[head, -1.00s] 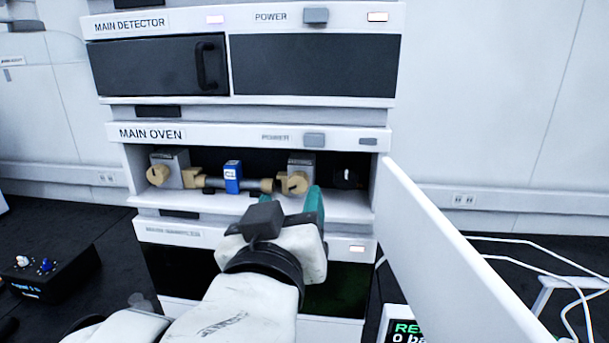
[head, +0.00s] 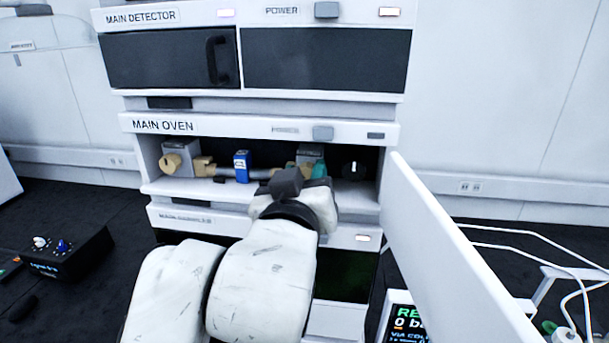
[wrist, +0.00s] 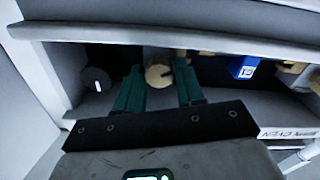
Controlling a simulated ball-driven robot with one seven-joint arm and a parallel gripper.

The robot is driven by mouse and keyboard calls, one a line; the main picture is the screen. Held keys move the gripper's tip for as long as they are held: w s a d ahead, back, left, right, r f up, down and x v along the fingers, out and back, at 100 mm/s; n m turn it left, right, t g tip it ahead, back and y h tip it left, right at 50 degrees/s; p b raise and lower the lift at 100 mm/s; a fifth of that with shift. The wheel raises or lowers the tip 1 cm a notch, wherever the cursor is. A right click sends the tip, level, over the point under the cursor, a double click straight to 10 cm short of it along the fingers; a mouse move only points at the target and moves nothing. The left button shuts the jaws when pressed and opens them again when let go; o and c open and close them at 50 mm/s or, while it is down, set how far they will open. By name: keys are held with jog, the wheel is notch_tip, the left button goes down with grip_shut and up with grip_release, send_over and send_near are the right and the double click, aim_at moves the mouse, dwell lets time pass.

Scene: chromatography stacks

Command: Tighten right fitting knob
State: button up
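The right fitting knob (wrist: 159,75) is round and tan with a dark slot, inside the open main oven. In the wrist view, which is turned upside down, it shows between the two green fingers of my gripper (wrist: 158,66). The fingers are apart, one on each side of it, with small gaps showing; I cannot tell whether either touches. In the head view my gripper (head: 305,168) reaches into the right part of the oven and mostly hides this knob. A blue column (head: 241,166) lies in the tubing to the left, and the left fitting knob (head: 171,164) is farther left.
A black dial (head: 354,170) sits to the right of the fitting. The oven's white door (head: 455,250) stands open at the right, close to my arm. The oven's floor and upper edge (wrist: 180,37) bound the opening. A black box (head: 65,252) lies at the left.

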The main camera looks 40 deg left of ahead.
jog(key=c, duration=0.6)
jog(key=shift+c, duration=0.2)
jog(key=shift+f+m+b, duration=0.1)
jog(key=shift+m+b, duration=0.2)
jog(key=shift+b, duration=0.15)
jog(key=shift+f+m+b, duration=0.15)
jog(key=shift+m+b, duration=0.35)
jog(key=shift+b, duration=0.25)
jog(key=m+b, duration=0.2)
jog(key=b, duration=0.1)
jog(key=m+b, duration=0.4)
jog(key=m, duration=0.1)
jog(key=shift+w+d+m+b, duration=0.1)
jog(key=shift+m+b, duration=0.3)
jog(key=m+b, duration=0.4)
jog(key=m, duration=0.2)
jog(key=m+b, duration=0.2)
jog(key=m, duration=0.4)
jog(key=shift+d, duration=0.1)
jog(key=shift+m, duration=0.3)
